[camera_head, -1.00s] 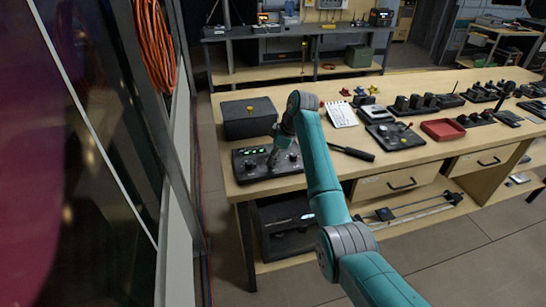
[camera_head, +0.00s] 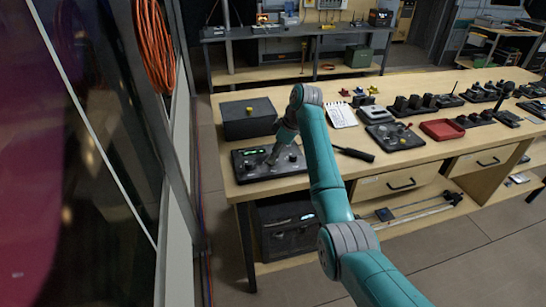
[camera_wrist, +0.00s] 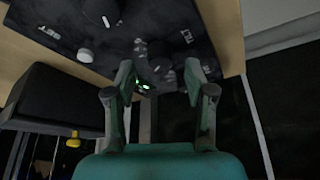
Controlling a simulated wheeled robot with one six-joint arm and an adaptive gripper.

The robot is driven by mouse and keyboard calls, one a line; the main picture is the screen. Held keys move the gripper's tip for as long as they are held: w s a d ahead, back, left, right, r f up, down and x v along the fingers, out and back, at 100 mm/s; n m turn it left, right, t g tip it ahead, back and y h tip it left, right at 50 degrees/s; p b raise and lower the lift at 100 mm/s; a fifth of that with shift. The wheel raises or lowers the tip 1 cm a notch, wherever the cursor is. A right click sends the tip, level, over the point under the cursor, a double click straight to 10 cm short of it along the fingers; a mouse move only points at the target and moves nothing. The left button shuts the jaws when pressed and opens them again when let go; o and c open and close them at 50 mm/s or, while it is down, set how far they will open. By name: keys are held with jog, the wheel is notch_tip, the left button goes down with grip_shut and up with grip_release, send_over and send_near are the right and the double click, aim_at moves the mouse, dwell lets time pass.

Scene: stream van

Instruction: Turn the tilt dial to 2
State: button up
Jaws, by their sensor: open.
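The black control panel (camera_head: 252,177) lies on the near left corner of the wooden bench, with a small green display and several knobs. In the wrist view, the panel (camera_wrist: 55,12) fills the top, seen upside down.
A black box (camera_head: 248,118) with a yellow knob stands behind the panel. A black-handled tool (camera_head: 355,154) and a white notepad (camera_head: 341,115) lie to the right. A window wall borders the left.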

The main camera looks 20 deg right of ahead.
aim_at(281, 165)
jog(key=shift+v, duration=2.55)
